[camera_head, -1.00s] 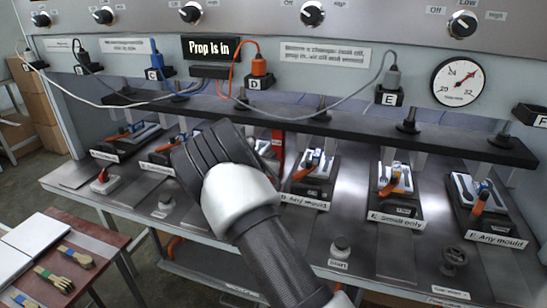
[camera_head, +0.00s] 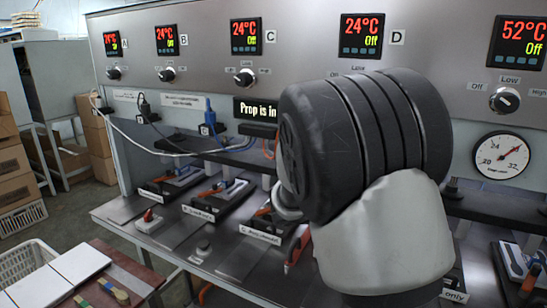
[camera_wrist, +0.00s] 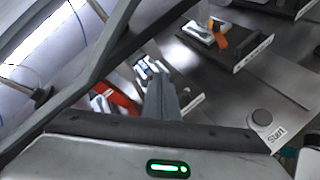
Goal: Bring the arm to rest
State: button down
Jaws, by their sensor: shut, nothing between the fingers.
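My arm's dark, ribbed wrist section and white link fill the right middle of the head view, in front of the press bench. My fingers are hidden there. In the wrist view my gripper (camera_wrist: 163,98) shows as grey fingers held together, with nothing between them. It is above the bench, apart from the mould stations as far as I can see. A mould station with an orange-handled clamp (camera_wrist: 220,38) lies at the upper right of that view, and a red part (camera_wrist: 115,98) lies to the left of the fingers.
The steel bench (camera_head: 125,208) carries several mould stations under a dark rail. Temperature displays (camera_head: 245,37) line the panel above; the rightmost reads 52°C. A wooden table with brushes (camera_head: 113,290) stands at lower left. Boxes (camera_head: 97,140) stand behind. A start button (camera_wrist: 262,117) is at right.

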jog(key=s+d+r+m+g+y+p, duration=0.2)
jog(key=s+r+m, duration=0.35)
jog(key=s, duration=0.45)
jog(key=s+d+r+m+g+y+p, duration=0.1)
jog(key=s+r+m+g+y+p, duration=0.1)
jog(key=s+r+m, duration=0.6)
jog(key=s+a+r+m+y+p, duration=0.1)
jog(key=s+a+m+y+p, duration=0.1)
jog(key=s, duration=0.5)
jog(key=s+a+r+m+t+y+p, duration=0.1)
jog(key=s+a+m+y, duration=0.1)
jog(key=s+a+m, duration=0.2)
jog(key=s+a, duration=0.2)
jog(key=s, duration=0.2)
jog(key=shift+a+r+y+p, duration=0.15)
jog(key=shift+a+y+p, duration=0.15)
jog(key=shift+y+p, duration=0.1)
